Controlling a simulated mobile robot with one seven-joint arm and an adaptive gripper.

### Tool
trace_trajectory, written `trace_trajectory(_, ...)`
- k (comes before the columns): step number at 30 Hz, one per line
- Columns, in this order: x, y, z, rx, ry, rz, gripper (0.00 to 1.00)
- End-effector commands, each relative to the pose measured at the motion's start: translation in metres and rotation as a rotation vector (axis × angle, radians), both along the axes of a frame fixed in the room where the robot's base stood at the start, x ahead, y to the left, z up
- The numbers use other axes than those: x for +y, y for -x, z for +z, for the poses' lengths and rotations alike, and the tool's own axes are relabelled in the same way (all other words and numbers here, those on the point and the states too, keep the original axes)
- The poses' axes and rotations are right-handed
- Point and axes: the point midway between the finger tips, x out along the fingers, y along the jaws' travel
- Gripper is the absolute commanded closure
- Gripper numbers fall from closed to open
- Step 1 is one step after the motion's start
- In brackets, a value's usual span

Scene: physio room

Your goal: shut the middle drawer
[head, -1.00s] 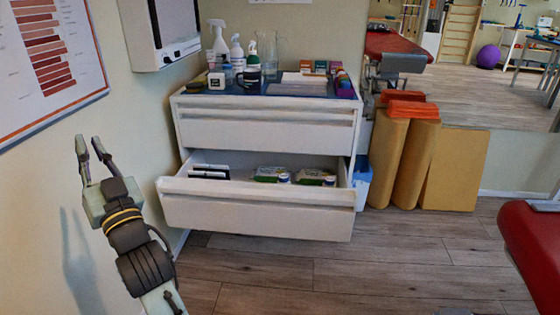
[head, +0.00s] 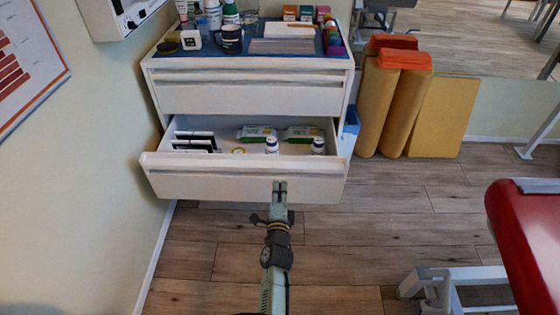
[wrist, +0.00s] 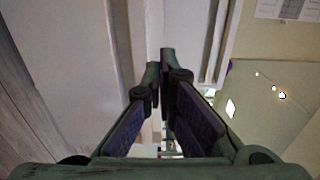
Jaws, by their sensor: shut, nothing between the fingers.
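The white cabinet (head: 250,93) has a closed upper drawer. Below it one drawer (head: 240,187) stands open, pulled out toward me, with a long lip along its front. It holds dark-edged cards (head: 193,141), green-and-white packs (head: 257,134) and white bottles (head: 318,145). My gripper (head: 280,186) is shut and empty, its tips in front of the drawer front, right of its middle. I cannot tell whether they touch it. In the wrist view my fingers (wrist: 160,82) are together against white panels. What lies beneath the open drawer is hidden.
Bottles, a dark mug (head: 230,39) and small boxes stand on the cabinet top. Orange-brown rolls (head: 378,105) stand to the right. A red padded bench (head: 525,235) is at the right edge. Wooden floor (head: 360,215) is clear between. A wall is close on the left.

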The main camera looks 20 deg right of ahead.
Motion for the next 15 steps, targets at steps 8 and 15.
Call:
trace_trajectory(8, -0.019, -0.06, 0.002, -0.002, 0.004, 0.002, 1.0)
trace_trajectory(15, -0.03, -0.094, 0.001, -0.001, 0.004, 0.001, 1.0)
